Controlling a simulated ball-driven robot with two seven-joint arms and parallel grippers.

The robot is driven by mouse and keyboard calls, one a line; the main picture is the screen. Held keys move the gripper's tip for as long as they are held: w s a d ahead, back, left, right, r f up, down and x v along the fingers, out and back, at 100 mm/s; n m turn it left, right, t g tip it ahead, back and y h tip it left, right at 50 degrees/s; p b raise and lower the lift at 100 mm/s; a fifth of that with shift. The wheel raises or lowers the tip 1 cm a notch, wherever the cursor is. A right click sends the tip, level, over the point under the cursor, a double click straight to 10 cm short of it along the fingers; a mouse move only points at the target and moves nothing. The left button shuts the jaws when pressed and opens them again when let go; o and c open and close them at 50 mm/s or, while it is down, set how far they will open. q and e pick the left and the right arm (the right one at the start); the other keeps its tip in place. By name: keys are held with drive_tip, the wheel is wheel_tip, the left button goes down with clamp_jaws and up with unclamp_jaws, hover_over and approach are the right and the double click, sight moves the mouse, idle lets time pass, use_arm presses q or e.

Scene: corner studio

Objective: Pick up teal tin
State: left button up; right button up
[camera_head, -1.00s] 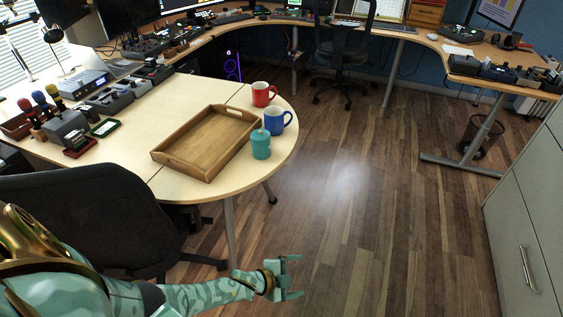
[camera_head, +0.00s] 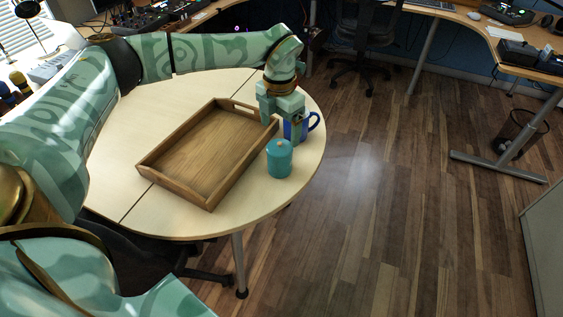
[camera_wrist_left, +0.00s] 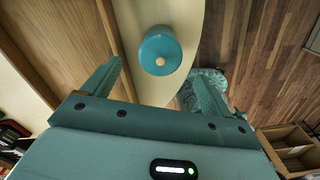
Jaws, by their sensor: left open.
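The teal tin (camera_head: 279,158) stands upright on the light wooden table near its rounded right edge, with a small light knob on its lid. My left gripper (camera_head: 281,119) is open above the table, just behind the tin in the head view. It points downward and looks empty. In the left wrist view the tin (camera_wrist_left: 160,48) lies ahead, between the lines of the two open fingers and beyond their tips. The gap to it looks small, but I cannot tell how much. My right gripper is not in view.
A wooden tray (camera_head: 171,181) lies left of the tin, its rim close to it. The table (camera_head: 240,207) is bare in front of the tray and tin.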

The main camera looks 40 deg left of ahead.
sight(281, 142)
use_arm(q)
wheel_tip(281, 142, down, 6)
drive_tip(key=shift+w+r+b, duration=0.1)
drive_tip(key=shift+r+b, duration=0.15)
drive_tip(key=shift+b, duration=0.5)
drive_tip(key=shift+f, duration=0.35)
wheel_tip(281, 142, down, 5)
drive_tip(key=shift+f+b, duration=0.1)
drive_tip(key=shift+b, duration=1.15)
drive_tip(key=shift+c, duration=0.9)
drive_tip(key=c, duration=1.1)
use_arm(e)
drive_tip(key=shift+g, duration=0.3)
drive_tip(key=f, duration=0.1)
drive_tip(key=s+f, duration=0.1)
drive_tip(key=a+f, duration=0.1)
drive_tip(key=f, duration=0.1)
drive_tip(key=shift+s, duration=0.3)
